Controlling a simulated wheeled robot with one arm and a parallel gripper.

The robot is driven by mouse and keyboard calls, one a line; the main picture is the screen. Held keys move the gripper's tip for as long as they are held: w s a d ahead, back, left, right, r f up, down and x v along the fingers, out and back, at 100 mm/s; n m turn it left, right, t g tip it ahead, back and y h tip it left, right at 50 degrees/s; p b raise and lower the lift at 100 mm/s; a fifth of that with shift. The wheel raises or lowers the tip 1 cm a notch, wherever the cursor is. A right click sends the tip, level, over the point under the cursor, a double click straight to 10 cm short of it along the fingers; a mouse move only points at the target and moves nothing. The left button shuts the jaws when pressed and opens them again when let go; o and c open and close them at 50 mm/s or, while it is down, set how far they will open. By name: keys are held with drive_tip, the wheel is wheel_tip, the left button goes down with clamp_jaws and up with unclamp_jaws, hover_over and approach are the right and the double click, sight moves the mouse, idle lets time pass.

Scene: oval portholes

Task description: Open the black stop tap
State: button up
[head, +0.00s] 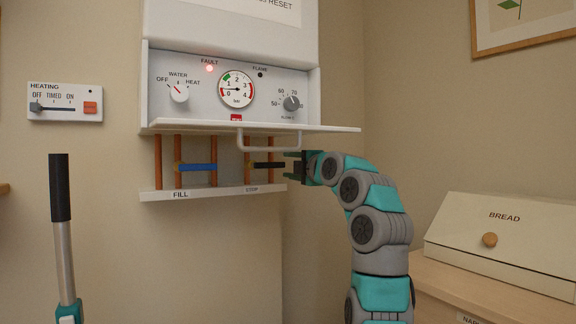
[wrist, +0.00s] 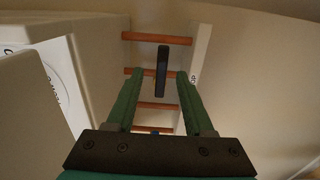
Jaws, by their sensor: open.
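The black stop tap (head: 268,164) is a short black lever lying level, crosswise to the upright copper pipes above the STOP label (head: 252,189). In the wrist view the black lever (wrist: 162,72) crosses a copper pipe at about a right angle. My gripper (head: 293,165) is at the lever's right end, under the boiler. In the wrist view my gripper's (wrist: 159,75) green fingers stand open on both sides of the lever, with a gap on each side. Whether the fingertips reach as deep as the lever is hard to tell.
A blue lever (head: 197,167) sits on the pipes above the FILL label (head: 180,195). A grey bar handle (head: 268,148) and the boiler's shelf edge (head: 330,128) hang close above my gripper. A bread box (head: 505,240) stands at right on a wooden cabinet. The red fault lamp (head: 209,68) is lit.

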sight(277, 165)
drive_tip(key=p+x, duration=0.1)
drive_tip(key=x, duration=0.3)
drive_tip(key=shift+w+a, duration=0.1)
drive_tip(key=shift+a, duration=0.25)
drive_tip(key=shift+p+x, duration=0.8)
drive_tip(key=shift+x, duration=0.75)
drive_tip(key=shift+f, duration=0.2)
clamp_jaws()
